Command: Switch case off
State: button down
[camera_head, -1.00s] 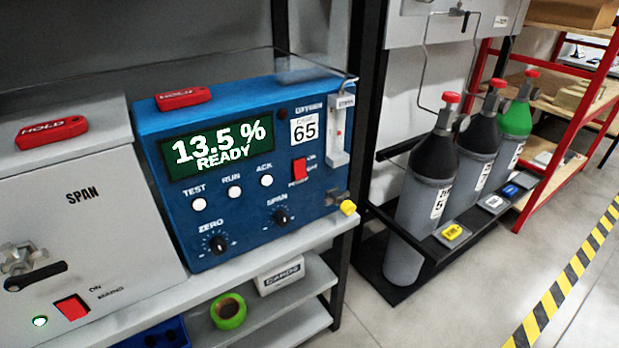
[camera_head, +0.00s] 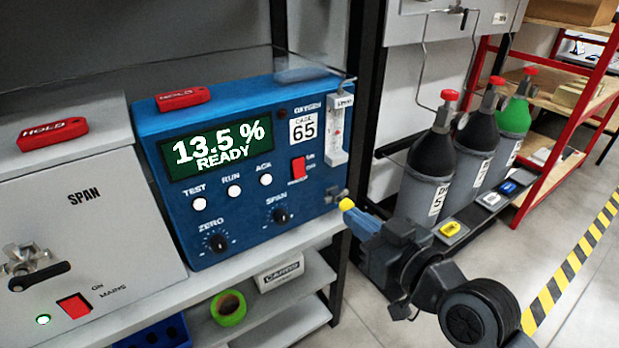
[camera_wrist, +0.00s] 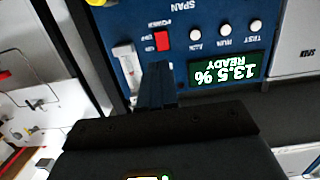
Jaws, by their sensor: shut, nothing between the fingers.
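The blue oxygen analyser case (camera_head: 235,150), labelled 65, stands on a grey shelf. Its lit display (camera_head: 218,147) reads "13.5 % READY". Its red power switch (camera_head: 299,168) is on the right of the front panel; I cannot tell its position for sure. My gripper (camera_head: 360,221) is at the lower right of the case in the head view, near the yellow knob (camera_head: 347,204). In the wrist view, upside down, the fingers (camera_wrist: 157,72) are shut and empty. They point at the panel near the red switch (camera_wrist: 162,40), apparently apart from it.
A grey SPAN box (camera_head: 85,230) with its own red switch (camera_head: 74,305) and a lit green lamp stands left. A flowmeter (camera_head: 338,130) is on the case's right side. Several gas cylinders (camera_head: 430,180) stand right. Green tape (camera_head: 228,308) lies on the lower shelf.

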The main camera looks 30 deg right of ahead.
jog(key=shift+w+d+r, duration=0.15)
jog(key=shift+w+r, duration=0.2)
jog(key=shift+w, duration=0.2)
jog(key=shift+w, duration=0.1)
jog(key=p, duration=0.2)
send_near(301, 174)
jog(key=w, duration=0.7)
jog(key=shift+f, duration=0.35)
jog(key=shift+f, duration=0.1)
